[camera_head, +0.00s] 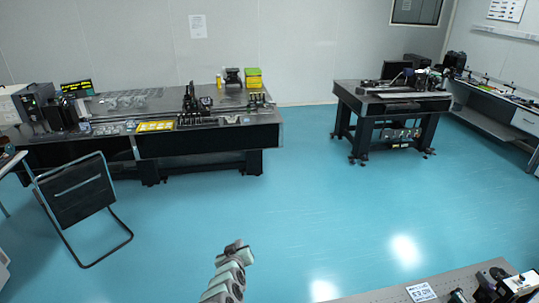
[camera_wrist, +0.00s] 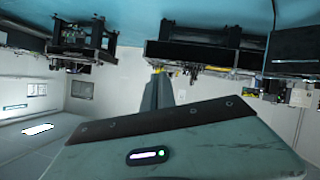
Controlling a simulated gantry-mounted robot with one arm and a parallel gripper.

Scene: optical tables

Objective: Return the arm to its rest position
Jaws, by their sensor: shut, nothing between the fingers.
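My arm (camera_head: 228,272) rises from the bottom edge of the head view, left of centre, over bare floor. Its upper end shows small there, and the fingers cannot be made out in that view. In the wrist view, my gripper (camera_wrist: 159,76) shows as a narrow grey wedge with its fingers together and nothing between them. My own grey-green housing with a black strip and a small lit indicator fills the bottom of that view. The wrist view shows the room upside down, with the tables far off.
A long black optical table (camera_head: 210,140) with several instruments stands at the back left. A black chair (camera_head: 78,192) stands before it. A smaller table (camera_head: 392,103) stands at the back right. A perforated grey tabletop (camera_head: 385,293) lies at the lower right. The blue floor (camera_head: 290,205) between is clear.

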